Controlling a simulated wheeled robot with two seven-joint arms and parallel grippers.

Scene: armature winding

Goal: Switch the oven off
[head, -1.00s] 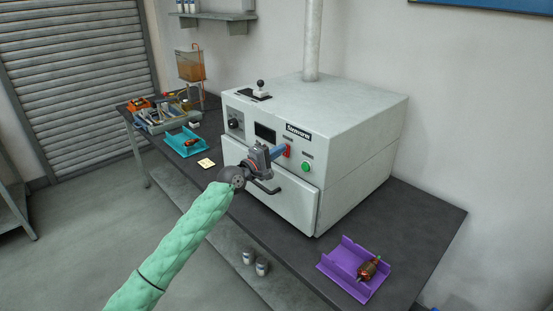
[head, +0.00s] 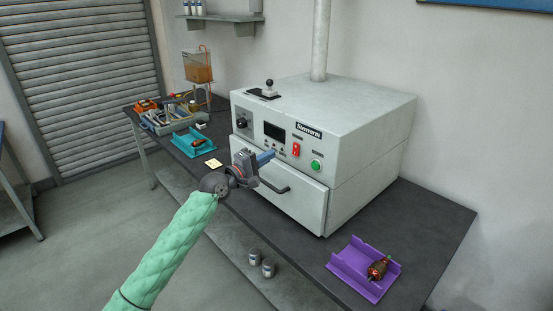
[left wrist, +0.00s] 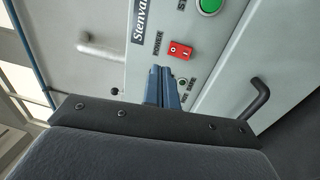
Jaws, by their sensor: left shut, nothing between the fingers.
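The oven (head: 345,125) is a pale grey box on the dark bench. Its front panel has a red power switch (head: 296,149), a green button (head: 316,165), a dark display (head: 274,131) and a black knob (head: 241,123). My left gripper (head: 270,156) is shut and empty, in front of the panel, left of and slightly below the red switch in the head view. In the left wrist view the red switch (left wrist: 180,50), labelled POWER, lies just beyond the blue fingertips (left wrist: 162,72), with a gap showing. My right gripper is not in view.
The oven door handle (head: 273,186) juts out below my left gripper. A purple tray (head: 345,267) with a wound armature (head: 379,268) sits at the bench's right end. A teal tray (head: 185,150) and a toolbox (head: 165,122) stand at the left. A pipe (head: 320,40) rises from the oven.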

